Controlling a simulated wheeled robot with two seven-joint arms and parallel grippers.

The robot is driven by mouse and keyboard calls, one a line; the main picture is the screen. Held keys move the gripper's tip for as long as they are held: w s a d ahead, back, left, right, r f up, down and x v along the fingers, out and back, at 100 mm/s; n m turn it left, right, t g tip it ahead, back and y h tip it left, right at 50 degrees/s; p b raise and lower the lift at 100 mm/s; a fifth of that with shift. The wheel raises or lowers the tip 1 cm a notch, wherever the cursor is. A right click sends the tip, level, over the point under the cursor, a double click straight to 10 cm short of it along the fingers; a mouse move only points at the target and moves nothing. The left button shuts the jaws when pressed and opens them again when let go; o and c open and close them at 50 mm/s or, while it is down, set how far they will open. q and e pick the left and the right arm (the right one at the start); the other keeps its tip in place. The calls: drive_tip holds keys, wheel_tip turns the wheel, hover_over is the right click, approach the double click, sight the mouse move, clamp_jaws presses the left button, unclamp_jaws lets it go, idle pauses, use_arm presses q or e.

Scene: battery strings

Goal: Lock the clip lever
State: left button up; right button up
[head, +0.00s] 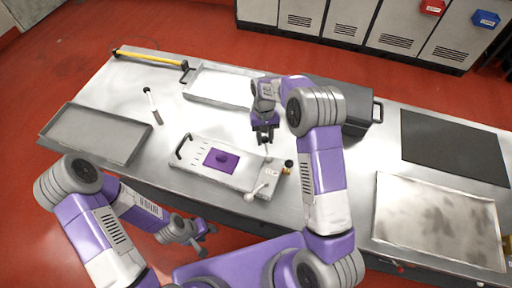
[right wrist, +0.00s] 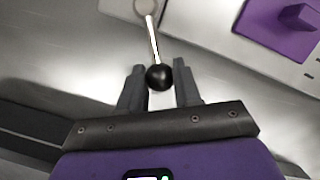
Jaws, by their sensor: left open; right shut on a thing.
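The white clip fixture (head: 240,178) lies on the steel bench with a purple pad (head: 221,159) on its top and a black handle at its left end. The clip lever (head: 267,152) is a thin light rod rising from the fixture's right end. In the right wrist view the lever (right wrist: 152,38) ends in a black ball (right wrist: 159,77) between my fingers. My right gripper (head: 265,139) is shut on the lever at its ball end; it also shows in the right wrist view (right wrist: 160,88). My left gripper (head: 205,243) is open and empty, low in front of the bench.
A light clamp-like part (head: 262,186) and a small black-topped orange item (head: 288,167) are at the fixture's right end. Grey trays (head: 95,134) lie left and behind (head: 222,86). A dark case (head: 357,110) stands behind my right arm. A white-and-black tool (head: 152,105) lies left.

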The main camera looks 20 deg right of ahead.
drive_tip(key=shift+s+d+m+y, duration=0.25)
drive_tip(key=shift+d+m, duration=0.5)
drive_tip(key=shift+m, duration=0.55)
drive_tip(key=shift+d, duration=0.1)
drive_tip(key=shift+s+d+m+y+p, duration=0.15)
drive_tip(key=shift+d+m+y+p, duration=0.15)
drive_tip(key=shift+m, duration=0.4)
drive_tip(key=o, duration=1)
drive_tip(key=shift+r, duration=0.1)
wheel_tip(320, 180, up, 7)
drive_tip(key=p, duration=0.5)
